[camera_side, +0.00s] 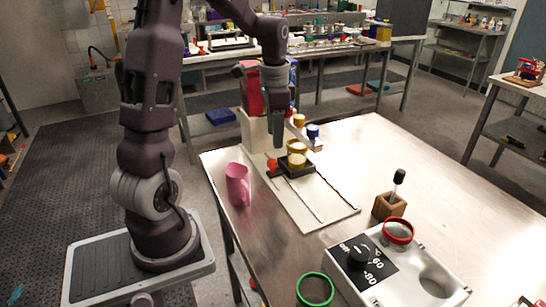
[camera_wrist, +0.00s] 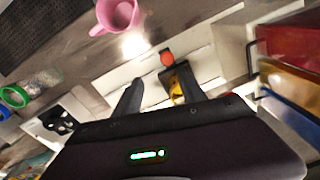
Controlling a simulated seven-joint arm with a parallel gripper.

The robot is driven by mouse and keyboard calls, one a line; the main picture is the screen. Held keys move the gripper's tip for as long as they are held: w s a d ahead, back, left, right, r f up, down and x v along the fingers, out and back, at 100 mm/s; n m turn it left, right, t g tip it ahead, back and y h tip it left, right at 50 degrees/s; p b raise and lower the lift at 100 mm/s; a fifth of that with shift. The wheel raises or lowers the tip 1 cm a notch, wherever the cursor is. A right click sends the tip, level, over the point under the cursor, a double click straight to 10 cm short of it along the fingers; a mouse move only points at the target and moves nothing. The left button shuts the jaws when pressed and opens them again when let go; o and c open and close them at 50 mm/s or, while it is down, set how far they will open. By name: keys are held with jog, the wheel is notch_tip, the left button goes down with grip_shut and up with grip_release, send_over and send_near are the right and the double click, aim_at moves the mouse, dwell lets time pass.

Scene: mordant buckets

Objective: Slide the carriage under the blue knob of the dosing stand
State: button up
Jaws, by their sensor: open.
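The dosing stand (camera_side: 256,134) is a pale block with a flat base and rails at the back left of the table. Its blue knob (camera_side: 313,131) and yellow knob (camera_side: 299,120) sit above the carriage. The black carriage (camera_side: 297,169) is on the base, carries a yellow-and-white jar (camera_side: 296,157), and has a red ball (camera_side: 272,165) at its side. The carriage (camera_wrist: 181,76) and red ball (camera_wrist: 167,58) also show in the wrist view. I cannot tell which knob the jar is under.
A pink mug (camera_side: 238,185) stands left of the base. A wooden block with a dropper (camera_side: 390,206), a grey control box (camera_side: 395,268), a red ring (camera_side: 398,231) and a green ring (camera_side: 315,290) are nearer the front. The table's back right is clear.

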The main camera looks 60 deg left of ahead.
aim_at(272, 161)
jog(key=a+f, duration=0.2)
jog(key=shift+a+f, duration=0.1)
jog(key=shift+f, duration=0.25)
notch_tip(272, 161, down, 6)
jog(key=shift+f, duration=0.2)
jog(key=shift+c, duration=0.5)
grip_shut()
jog(key=shift+w, duration=0.1)
dwell(0.4)
